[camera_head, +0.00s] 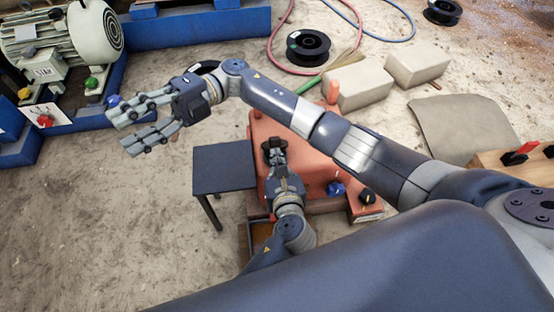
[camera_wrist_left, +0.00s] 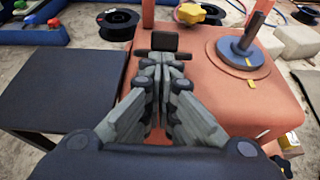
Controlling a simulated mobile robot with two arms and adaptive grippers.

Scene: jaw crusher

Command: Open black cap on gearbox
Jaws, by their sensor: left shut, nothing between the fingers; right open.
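The orange-red gearbox (camera_head: 310,155) stands at centre in the head view, partly covered by my arm; its top (camera_wrist_left: 205,65) fills much of the left wrist view. A black cap (camera_wrist_left: 165,41) stands upright on it, just beyond my fingertips. In the head view it is a small dark piece, hard to make out. My left gripper (camera_wrist_left: 165,66) is shut with nothing held, its tips at or just before the cap; contact cannot be told. It also shows in the head view (camera_head: 276,156). My right gripper (camera_head: 138,123) is open and empty, left of the gearbox.
A dark side table (camera_head: 224,168) adjoins the gearbox's left side. A motor (camera_head: 62,35) on a blue frame is back left; pale blocks (camera_head: 418,63) lie behind. The floor at left is clear.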

